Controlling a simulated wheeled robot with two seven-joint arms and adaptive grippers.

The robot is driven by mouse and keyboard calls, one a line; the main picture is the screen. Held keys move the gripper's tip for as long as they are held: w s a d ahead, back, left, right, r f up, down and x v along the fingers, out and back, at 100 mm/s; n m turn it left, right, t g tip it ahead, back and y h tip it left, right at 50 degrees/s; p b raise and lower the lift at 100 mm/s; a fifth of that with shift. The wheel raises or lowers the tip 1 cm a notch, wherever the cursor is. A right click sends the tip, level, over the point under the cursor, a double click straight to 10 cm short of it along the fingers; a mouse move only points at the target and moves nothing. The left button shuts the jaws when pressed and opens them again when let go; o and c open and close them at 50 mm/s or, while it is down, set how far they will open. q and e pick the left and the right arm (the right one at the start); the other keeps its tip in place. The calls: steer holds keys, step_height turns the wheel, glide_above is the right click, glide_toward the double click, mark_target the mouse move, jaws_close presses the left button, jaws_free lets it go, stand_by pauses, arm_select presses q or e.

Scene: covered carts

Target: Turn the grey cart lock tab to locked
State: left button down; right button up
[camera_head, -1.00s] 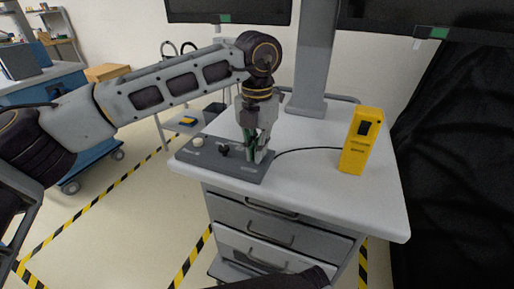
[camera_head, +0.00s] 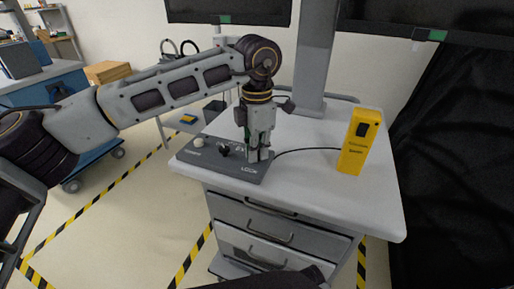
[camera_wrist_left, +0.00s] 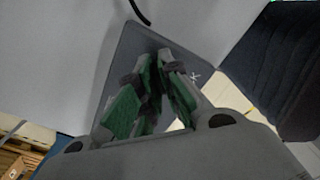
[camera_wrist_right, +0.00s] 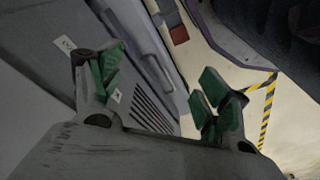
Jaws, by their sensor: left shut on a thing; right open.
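The dark grey control box (camera_head: 212,163) lies on the left part of the white cart top, with a LOCK label at its front right. A pale round button and a small black knob (camera_head: 223,150) sit on its left part. My left gripper (camera_head: 257,158) points down at the right end of the box, shut on the lock tab, which its fingers mostly hide. In the left wrist view its green-padded fingers (camera_wrist_left: 158,58) come together over the dark box. My right gripper (camera_wrist_right: 158,80) is open and empty, low by grey panels in the right wrist view.
A yellow device (camera_head: 359,142) stands upright on the cart's right, with a black cable running toward the box. A grey post (camera_head: 312,60) rises behind. Drawers (camera_head: 270,237) are below the top. The middle of the top is clear.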

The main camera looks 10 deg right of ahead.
arm_select(q)
steer(key=m, duration=0.3)
steer(key=shift+r+m+p, duration=0.1)
steer(key=shift+m+p, duration=0.25)
steer(key=shift+m, duration=0.75)
steer(key=m, duration=0.3)
steer(key=shift+m, duration=0.4)
arm_select(e)
steer(key=f, duration=0.4)
steer(key=shift+s+d, duration=0.25)
steer(key=shift+d, duration=0.15)
arm_select(q)
steer(key=c, duration=1.6)
jaws_free()
